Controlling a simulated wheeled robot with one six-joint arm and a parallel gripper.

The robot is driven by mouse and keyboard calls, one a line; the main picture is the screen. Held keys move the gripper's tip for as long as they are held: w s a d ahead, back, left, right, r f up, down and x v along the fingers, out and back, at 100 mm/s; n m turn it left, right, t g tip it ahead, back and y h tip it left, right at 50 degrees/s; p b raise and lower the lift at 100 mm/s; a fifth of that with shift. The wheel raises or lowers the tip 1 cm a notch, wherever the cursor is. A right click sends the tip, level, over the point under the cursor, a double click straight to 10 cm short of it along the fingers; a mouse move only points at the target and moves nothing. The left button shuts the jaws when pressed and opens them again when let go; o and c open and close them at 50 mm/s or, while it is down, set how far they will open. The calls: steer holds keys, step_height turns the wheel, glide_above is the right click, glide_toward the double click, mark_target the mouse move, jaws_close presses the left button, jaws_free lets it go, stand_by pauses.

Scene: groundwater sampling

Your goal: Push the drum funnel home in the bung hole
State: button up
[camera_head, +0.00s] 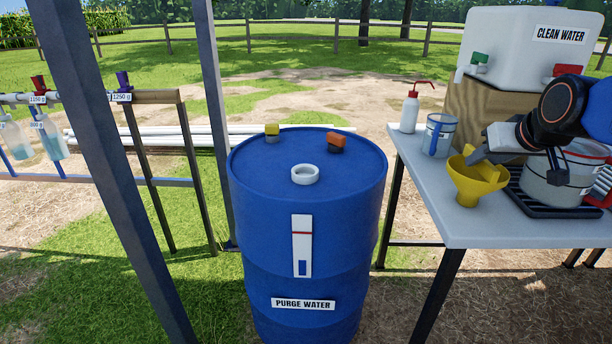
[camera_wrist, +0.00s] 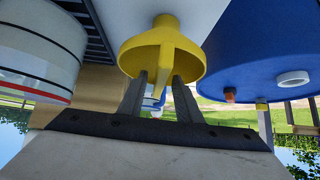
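The yellow drum funnel (camera_head: 474,181) is upright at the table's near left corner, spout down; I cannot tell if the spout touches the tabletop. My gripper (camera_head: 476,157) reaches to it from the right. In the wrist view, the fingers (camera_wrist: 160,82) lie on either side of a yellow tab on the funnel (camera_wrist: 130,57). Whether they press on the tab is unclear. The blue purge water drum (camera_head: 305,255) stands left of the table. A white ring (camera_head: 305,174) marks the bung hole on its top; the wrist view also shows this ring (camera_wrist: 292,78).
Yellow (camera_head: 272,130) and orange (camera_head: 336,140) caps stand on the drum top behind the ring. A wash bottle (camera_head: 410,112), a bucket (camera_head: 438,135) and a larger container (camera_head: 556,180) stand on the table (camera_head: 425,205). A dark post (camera_head: 105,150) rises left of the drum.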

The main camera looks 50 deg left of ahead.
jaws_close()
steer(key=shift+r, duration=3.55)
